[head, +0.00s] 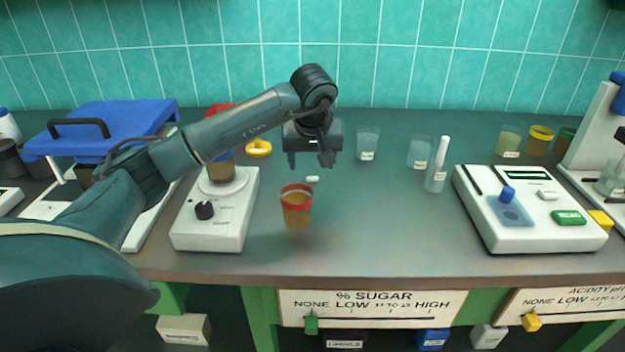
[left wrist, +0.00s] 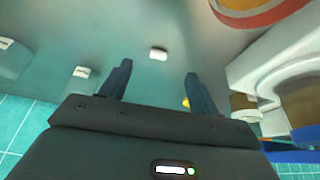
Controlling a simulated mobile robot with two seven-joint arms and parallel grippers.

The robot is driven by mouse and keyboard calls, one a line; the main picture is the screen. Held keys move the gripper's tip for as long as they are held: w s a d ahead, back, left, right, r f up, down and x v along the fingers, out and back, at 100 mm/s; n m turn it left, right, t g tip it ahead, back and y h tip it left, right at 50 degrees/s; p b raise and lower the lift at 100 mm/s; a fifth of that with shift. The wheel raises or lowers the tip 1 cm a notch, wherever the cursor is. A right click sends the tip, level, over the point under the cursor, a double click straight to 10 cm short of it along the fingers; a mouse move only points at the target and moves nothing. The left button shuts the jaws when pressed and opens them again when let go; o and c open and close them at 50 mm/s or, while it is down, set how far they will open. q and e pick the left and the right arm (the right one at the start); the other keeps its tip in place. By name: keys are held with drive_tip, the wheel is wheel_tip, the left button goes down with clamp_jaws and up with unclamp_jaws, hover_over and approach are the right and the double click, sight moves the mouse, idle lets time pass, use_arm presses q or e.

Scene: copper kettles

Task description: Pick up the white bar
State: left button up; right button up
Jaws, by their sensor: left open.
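The white bar (head: 312,179) is a small white block lying on the dark grey counter (head: 385,225), near the middle. In the left wrist view the white bar (left wrist: 158,54) shows just beyond the fingertips, about midway across the gap between them. My left gripper (head: 309,160) points down above and slightly behind the bar. Its two fingers are spread with nothing between them, and the left wrist view also shows this gripper (left wrist: 158,70) open. The bar looks apart from both fingers. My right gripper does not show.
An orange cup with a red rim (head: 297,210) is close in front of the bar. A white device with a black knob (head: 213,222) stands left. A yellow ring (head: 259,148) and clear beakers (head: 368,143) lie behind. A white meter (head: 530,218) is right. The front middle counter is clear.

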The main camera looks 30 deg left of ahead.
sight(312, 177)
use_arm(q)
drive_tip(key=x, duration=0.5)
drive_tip(key=shift+d, duration=0.15)
drive_tip(key=shift+c, duration=0.4)
drive_tip(key=c, duration=1)
